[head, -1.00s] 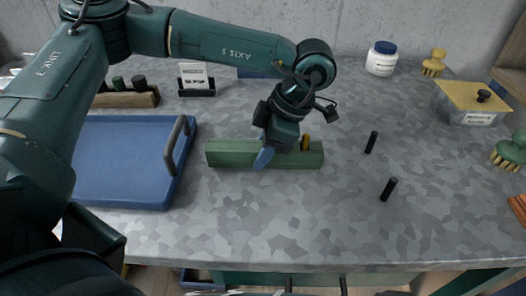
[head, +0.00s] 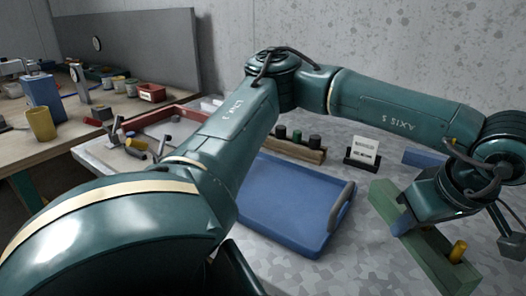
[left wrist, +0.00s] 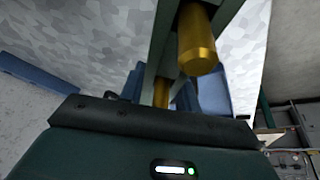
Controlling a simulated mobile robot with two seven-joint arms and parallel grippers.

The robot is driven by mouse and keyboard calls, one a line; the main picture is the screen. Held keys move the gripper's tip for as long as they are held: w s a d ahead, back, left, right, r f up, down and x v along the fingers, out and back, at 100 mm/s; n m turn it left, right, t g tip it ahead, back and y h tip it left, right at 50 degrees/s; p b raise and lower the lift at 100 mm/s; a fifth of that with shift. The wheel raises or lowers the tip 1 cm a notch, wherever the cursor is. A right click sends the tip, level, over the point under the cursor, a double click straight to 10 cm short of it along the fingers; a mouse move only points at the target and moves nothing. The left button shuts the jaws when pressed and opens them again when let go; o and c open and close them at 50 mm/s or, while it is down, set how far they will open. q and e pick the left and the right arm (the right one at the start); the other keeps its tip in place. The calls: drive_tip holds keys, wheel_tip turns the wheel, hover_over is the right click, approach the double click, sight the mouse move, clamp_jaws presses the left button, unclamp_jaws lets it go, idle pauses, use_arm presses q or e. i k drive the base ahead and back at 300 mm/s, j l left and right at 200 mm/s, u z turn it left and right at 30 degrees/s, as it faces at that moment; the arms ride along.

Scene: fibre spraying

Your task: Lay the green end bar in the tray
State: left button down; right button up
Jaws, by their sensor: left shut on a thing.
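The green end bar (head: 438,262) lies aslant at the right of the head view, with a brass peg (head: 458,251) standing up from it. My left gripper (head: 408,222) is above the bar with its blue fingers shut around its middle. The left wrist view shows the bar close up, with brass pegs (left wrist: 197,42). I cannot tell whether the bar touches the table. The blue tray (head: 285,200) lies left of the bar, flat and empty where I see it, partly hidden by my left arm. My right gripper is not in view.
A wooden block with dark pegs (head: 296,148) and a small card stand (head: 362,152) stand behind the tray. A grey handle (head: 341,204) rises at the tray's right edge. A red-edged tray with loose parts (head: 140,145) is at the left, beyond my arm.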

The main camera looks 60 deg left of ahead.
sight(281, 196)
drive_tip(key=k+j, duration=0.15)
drive_tip(key=k, duration=0.15)
drive_tip(key=j+u, duration=0.3)
drive_tip(key=j, duration=0.95)
